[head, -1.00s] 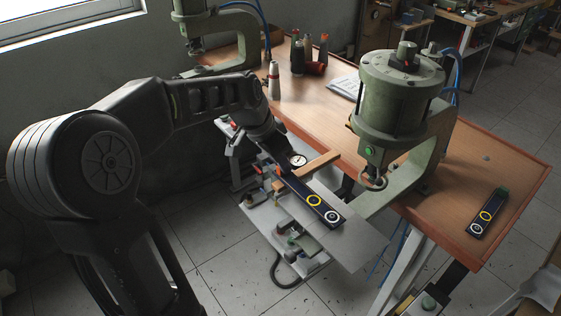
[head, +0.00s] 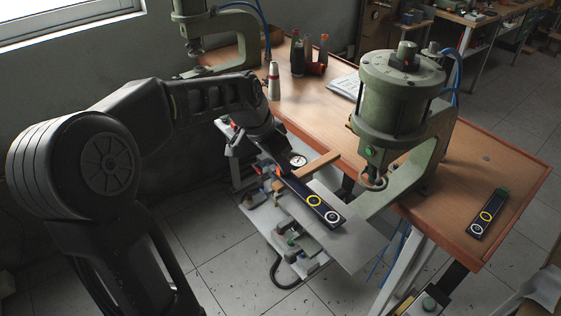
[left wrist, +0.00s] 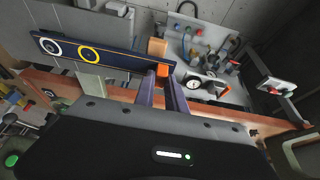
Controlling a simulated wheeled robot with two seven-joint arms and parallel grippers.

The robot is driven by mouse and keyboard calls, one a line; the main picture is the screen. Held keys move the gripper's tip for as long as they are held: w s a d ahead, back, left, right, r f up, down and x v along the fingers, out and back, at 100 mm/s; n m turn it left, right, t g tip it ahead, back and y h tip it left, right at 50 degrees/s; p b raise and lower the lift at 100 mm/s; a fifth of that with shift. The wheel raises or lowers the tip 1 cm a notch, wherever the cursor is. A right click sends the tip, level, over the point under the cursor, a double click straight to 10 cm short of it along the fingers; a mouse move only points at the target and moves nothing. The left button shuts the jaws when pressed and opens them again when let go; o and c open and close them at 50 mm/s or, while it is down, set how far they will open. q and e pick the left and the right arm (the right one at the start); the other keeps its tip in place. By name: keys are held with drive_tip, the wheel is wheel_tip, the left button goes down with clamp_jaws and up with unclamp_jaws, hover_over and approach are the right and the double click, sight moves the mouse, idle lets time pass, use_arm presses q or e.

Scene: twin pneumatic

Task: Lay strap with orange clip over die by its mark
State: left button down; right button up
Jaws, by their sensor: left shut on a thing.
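The dark strap with the orange clip (head: 315,204) has a yellow ring and a white ring near its far end. My left gripper (head: 279,169) is shut on its clip end and holds it over the grey plate (head: 347,242), beside the press. In the left wrist view the strap (left wrist: 120,54) runs left from the finger tips (left wrist: 164,74), with orange showing beside them. I cannot tell whether the strap touches the plate. I cannot make out the die or its mark with certainty. My right gripper is not in view.
A green press (head: 395,95) stands just right of the strap. A wooden bar (head: 320,163) lies across near the gripper. A second strap with a green clip (head: 487,214) lies on the table (head: 510,150) at right. Thread spools (head: 297,57) and a dial gauge (head: 297,160) are also near.

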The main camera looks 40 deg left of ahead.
use_arm(q)
drive_tip(key=shift+f, duration=0.3)
drive_tip(key=c, duration=1.3)
unclamp_jaws()
drive_tip(key=d+b+v, duration=0.1)
drive_tip(key=v, duration=0.6)
drive_tip(key=shift+a+r, duration=0.4)
drive_tip(key=shift+a, duration=0.15)
drive_tip(key=shift+s, duration=0.15)
